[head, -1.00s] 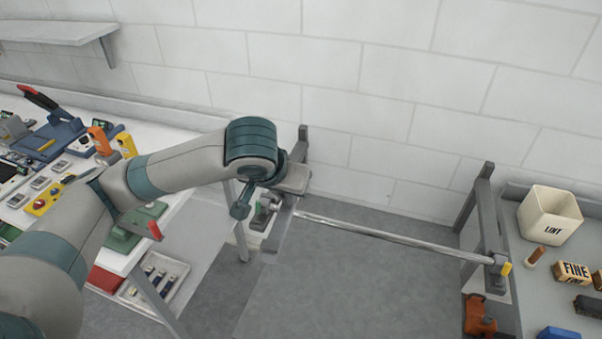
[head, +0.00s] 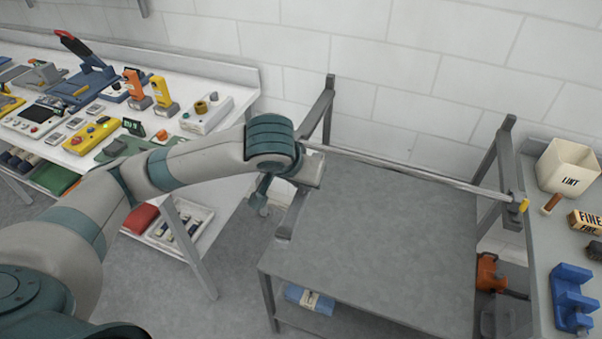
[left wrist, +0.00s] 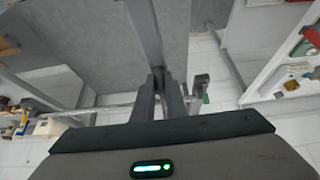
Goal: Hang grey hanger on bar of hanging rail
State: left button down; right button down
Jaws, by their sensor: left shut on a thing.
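My left wrist hides the bar's left end in the head view. My left gripper (left wrist: 168,92) shows in the left wrist view as two dark grey fingers close together, beside the bar's left end. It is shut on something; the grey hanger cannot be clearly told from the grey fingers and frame. Whether it touches the bar is unclear. My right gripper is out of view.
The rail's grey frame (head: 510,143) stands against the white brick wall, with a grey top surface (head: 390,240) below the bar. A white workbench (head: 225,88) with several devices stands left. A grey table (head: 533,150) with a lint box (head: 568,165) stands right.

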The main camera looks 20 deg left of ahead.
pick_arm(q)
jog(key=s+f+b, duration=0.3)
jog(key=f+b, duration=0.6)
jog(key=f, duration=1)
jog(key=shift+a+b, duration=0.15)
jog(key=shift+b, duration=0.15)
jog(key=shift+r, duration=0.15)
